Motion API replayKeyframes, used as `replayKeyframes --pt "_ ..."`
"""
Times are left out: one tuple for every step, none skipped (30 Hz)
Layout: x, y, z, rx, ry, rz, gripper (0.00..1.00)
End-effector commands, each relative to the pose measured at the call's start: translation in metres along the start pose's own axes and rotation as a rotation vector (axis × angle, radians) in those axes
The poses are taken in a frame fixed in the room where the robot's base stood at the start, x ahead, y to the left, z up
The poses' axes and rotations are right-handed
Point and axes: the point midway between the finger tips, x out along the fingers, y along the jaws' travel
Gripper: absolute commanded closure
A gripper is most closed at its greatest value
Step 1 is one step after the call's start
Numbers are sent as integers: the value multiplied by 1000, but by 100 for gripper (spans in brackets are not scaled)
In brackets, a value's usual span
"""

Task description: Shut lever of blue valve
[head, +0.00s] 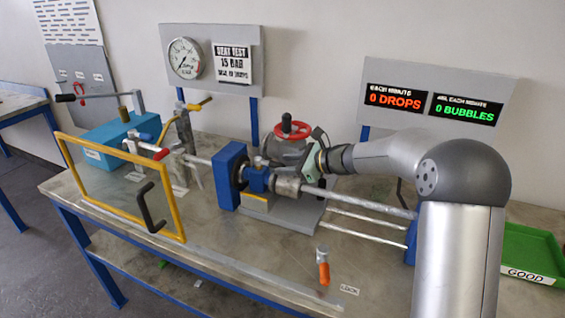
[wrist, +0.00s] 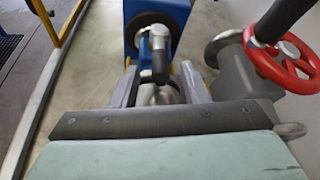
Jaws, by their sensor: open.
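The blue valve (head: 257,179) sits in the pipe line just right of a large blue block (head: 230,172). In the wrist view the blue valve (wrist: 147,44) lies straight ahead, and its dark-gripped lever (wrist: 160,62) points toward the camera. My gripper (wrist: 157,80) is open, with one finger on each side of the lever's near end. I cannot tell whether either finger touches it. In the head view my gripper (head: 268,162) is close above the valve and hides most of the lever.
A grey flanged vessel with a red handwheel (head: 292,130) stands close behind my gripper; the handwheel (wrist: 285,55) fills the wrist view's right. A yellow-framed clear guard (head: 120,190) stands open at left. A green tray (head: 525,250) is at right.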

Motion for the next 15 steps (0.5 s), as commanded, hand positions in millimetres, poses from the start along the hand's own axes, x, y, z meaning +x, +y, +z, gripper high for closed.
replayKeyframes --pt "6 0 1 0 -1 1 59" --pt "9 0 1 0 -1 2 59" --pt "13 0 0 0 0 2 59" --pt "15 0 0 0 0 1 59" --pt "17 0 0 0 0 1 59" --pt "18 0 0 -1 1 0 59" --pt "19 0 0 -1 1 0 59" --pt "20 0 0 -1 1 0 59" --pt "20 0 0 -1 0 0 59" --pt "20 0 0 -1 0 0 59" --pt "20 0 0 -1 0 0 59" --pt "20 0 0 -1 0 0 59" --pt "20 0 0 -1 0 0 59" --pt "20 0 0 -1 0 0 59" --pt "20 0 0 -1 0 0 59"
